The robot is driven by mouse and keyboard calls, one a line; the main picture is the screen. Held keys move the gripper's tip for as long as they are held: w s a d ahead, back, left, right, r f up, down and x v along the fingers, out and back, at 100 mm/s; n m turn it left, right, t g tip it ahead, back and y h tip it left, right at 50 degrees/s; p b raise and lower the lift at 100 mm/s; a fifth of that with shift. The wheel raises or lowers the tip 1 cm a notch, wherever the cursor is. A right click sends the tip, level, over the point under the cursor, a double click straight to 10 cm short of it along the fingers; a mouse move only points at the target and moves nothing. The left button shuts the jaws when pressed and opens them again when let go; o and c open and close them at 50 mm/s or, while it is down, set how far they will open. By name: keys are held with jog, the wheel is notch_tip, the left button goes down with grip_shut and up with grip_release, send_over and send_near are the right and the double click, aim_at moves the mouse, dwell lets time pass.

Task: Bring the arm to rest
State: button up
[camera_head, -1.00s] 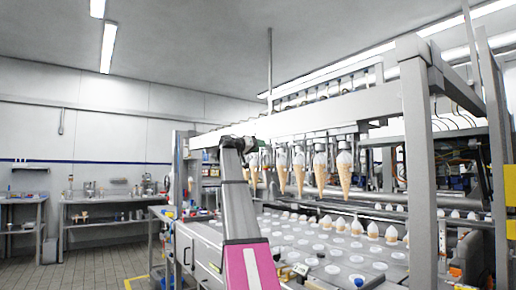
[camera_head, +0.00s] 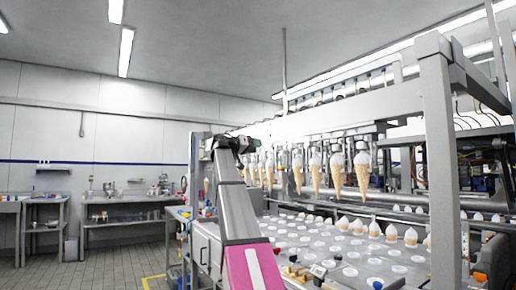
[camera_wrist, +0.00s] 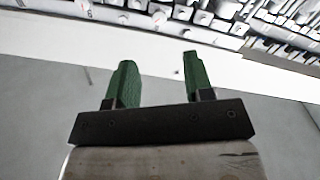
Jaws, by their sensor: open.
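My gripper (camera_wrist: 156,75) shows in the wrist view as two green fingers on a dark bar, set wide apart with nothing between them. It faces a pale beam and rows of machine parts that lie beyond the fingertips. In the head view my arm reaches up and forward from the bottom, with a magenta band and a dark wrist. The fingers cannot be made out there. The arm stands in front of the left end of the cone machine (camera_head: 437,150).
Several ice cream cones (camera_head: 362,170) hang in a row under the machine's beam. Below is a plate (camera_head: 330,262) with round white-topped holes and more cones. Side tables (camera_head: 128,222) with small items stand along the left wall. The tiled floor (camera_head: 100,270) at left is clear.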

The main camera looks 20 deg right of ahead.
dwell(0.7)
jog(key=a+f+n+t+y, duration=0.1)
jog(key=a+f+n+y, duration=0.2)
jog(key=f, duration=1.4)
jog(key=a+f+n+y, duration=0.2)
jog(key=a+f+y, duration=0.15)
jog(key=f, duration=1.25)
jog(key=a+f+n+t+y, duration=0.1)
jog(key=a+f+n+y, duration=0.2)
jog(key=f, duration=1.4)
jog(key=s+a+f+n+g+y, duration=0.1)
jog(key=s+a+f, duration=0.25)
jog(key=f, duration=0.35)
jog(key=s+a+f+n+y, duration=0.1)
jog(key=s+a+f, duration=0.25)
jog(key=f, duration=0.45)
jog(key=s+a+f+n+g+y, duration=0.1)
jog(key=s+a+f+y, duration=0.2)
jog(key=f, duration=0.4)
jog(key=s+a+f+g+y, duration=0.1)
jog(key=s+a+f, duration=0.3)
jog(key=s+f, duration=0.3)
jog(key=s+a+f+n+g+y, duration=0.1)
jog(key=s+a+f, duration=0.3)
jog(key=s+f, duration=0.4)
jog(key=shift+s+a+y, duration=0.4)
jog(key=shift+s+y, duration=0.25)
jog(key=shift+s, duration=0.35)
jog(key=shift+w, duration=0.1)
